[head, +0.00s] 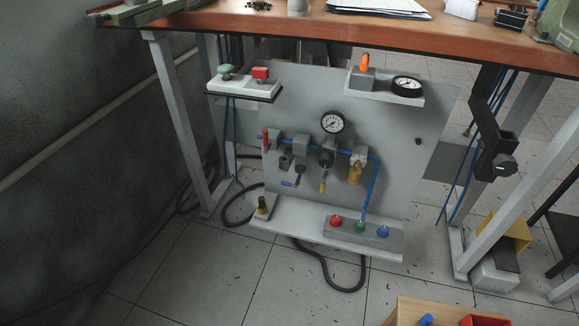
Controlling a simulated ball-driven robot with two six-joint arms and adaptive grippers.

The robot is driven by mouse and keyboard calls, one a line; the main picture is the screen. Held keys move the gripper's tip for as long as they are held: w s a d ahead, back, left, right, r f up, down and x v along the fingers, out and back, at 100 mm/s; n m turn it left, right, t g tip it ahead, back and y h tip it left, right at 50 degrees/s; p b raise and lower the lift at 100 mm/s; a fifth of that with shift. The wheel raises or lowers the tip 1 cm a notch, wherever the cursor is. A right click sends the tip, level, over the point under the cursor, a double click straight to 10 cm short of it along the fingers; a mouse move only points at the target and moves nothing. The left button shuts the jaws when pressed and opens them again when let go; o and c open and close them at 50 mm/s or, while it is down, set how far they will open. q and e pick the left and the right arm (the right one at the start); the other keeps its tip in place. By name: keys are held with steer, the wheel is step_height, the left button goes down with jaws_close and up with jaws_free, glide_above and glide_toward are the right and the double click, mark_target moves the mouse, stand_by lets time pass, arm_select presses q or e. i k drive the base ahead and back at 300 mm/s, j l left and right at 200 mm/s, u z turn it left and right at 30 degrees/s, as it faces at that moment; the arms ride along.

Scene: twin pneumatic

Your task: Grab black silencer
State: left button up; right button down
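A grey pneumatic panel (420,115) stands under the workbench. A small black part (418,141) sits on the right side of the panel; it may be the black silencer, but it is too small to be sure. A small dark and brass-coloured fitting (263,204) stands on a block at the left end of the panel's lower shelf (310,240). A brass-coloured part (355,172) hangs below the valve row. Neither of my grippers shows in the head view.
The wooden workbench top (300,24) overhangs the panel, with metal legs (180,120) on both sides. A black bracket (490,130) hangs at right. Black hoses (345,288) lie on the tiled floor. A wooden box (405,312) stands at the bottom right. Floor at front left is mostly clear.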

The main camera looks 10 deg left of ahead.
mark_target(262, 200)
steer(key=i+j, duration=0.15)
steer(key=j, duration=0.2)
steer(key=i+j+z, duration=0.1)
steer(key=j, duration=0.25)
steer(key=i+j, duration=0.25)
steer(key=j, duration=0.15)
steer(key=i+j+z, duration=0.1)
steer(key=j, duration=0.25)
steer(key=i+j, duration=0.2)
steer(key=j, duration=0.2)
steer(key=i+j+z, duration=0.1)
steer(key=j, duration=0.25)
